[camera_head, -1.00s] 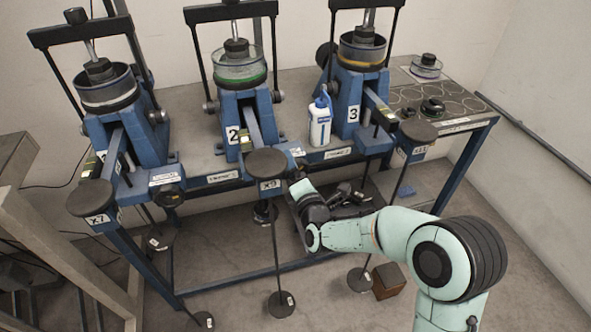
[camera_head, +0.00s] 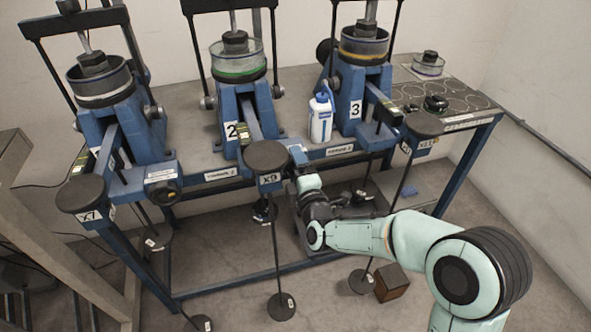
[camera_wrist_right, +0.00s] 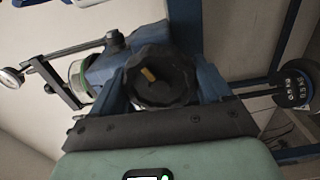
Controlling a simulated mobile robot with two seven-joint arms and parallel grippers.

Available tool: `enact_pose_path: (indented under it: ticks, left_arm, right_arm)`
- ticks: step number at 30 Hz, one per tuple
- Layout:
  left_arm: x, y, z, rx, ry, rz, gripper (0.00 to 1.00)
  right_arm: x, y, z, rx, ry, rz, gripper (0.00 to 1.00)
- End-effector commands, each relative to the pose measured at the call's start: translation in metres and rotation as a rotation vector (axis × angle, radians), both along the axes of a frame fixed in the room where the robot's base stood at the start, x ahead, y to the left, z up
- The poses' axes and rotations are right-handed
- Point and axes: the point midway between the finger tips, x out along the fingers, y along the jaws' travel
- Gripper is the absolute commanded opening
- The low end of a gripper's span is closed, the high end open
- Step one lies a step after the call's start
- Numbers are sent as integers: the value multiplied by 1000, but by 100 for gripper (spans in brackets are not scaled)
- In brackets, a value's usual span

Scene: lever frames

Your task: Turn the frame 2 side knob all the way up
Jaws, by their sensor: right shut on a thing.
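Frame 2 (camera_head: 240,125) is the middle blue lever frame, with a "2" label and a green-banded pot on top. My right gripper (camera_head: 299,160) is at its front right side, beside the round dark x9 disc. It covers the side knob in the head view. In the right wrist view the side knob (camera_wrist_right: 162,77) is black and lobed, with a yellow mark tilted up and to the left. My right gripper (camera_wrist_right: 160,95) is shut on this knob; the fingertips are hard to make out. My left gripper is not in view.
Frame 1 (camera_head: 102,130) stands to the left with its own dark knob (camera_head: 164,194). Frame 3 (camera_head: 360,90) stands to the right. A white and blue bottle (camera_head: 320,117) is between frames 2 and 3. Discs hang on rods below the bench, and a brown block (camera_head: 392,283) is on the floor.

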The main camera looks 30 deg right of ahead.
Motion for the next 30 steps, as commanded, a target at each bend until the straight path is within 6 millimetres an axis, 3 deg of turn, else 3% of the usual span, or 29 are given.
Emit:
enact_pose_path:
  ticks: [4,5,6,17,30]
  left_arm:
    - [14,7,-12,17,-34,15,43]
    - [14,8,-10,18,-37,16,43]
    - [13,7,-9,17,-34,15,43]
    - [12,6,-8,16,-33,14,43]
    - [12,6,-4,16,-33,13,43]
  right_arm:
    - [1,-1,0,152,-42,-3,23]
    - [1,-2,0,156,-42,-3,84]
    - [1,-2,1,153,-40,-3,96]
    - [-4,0,1,149,-38,-1,96]
    - [-53,12,1,148,-37,-1,96]
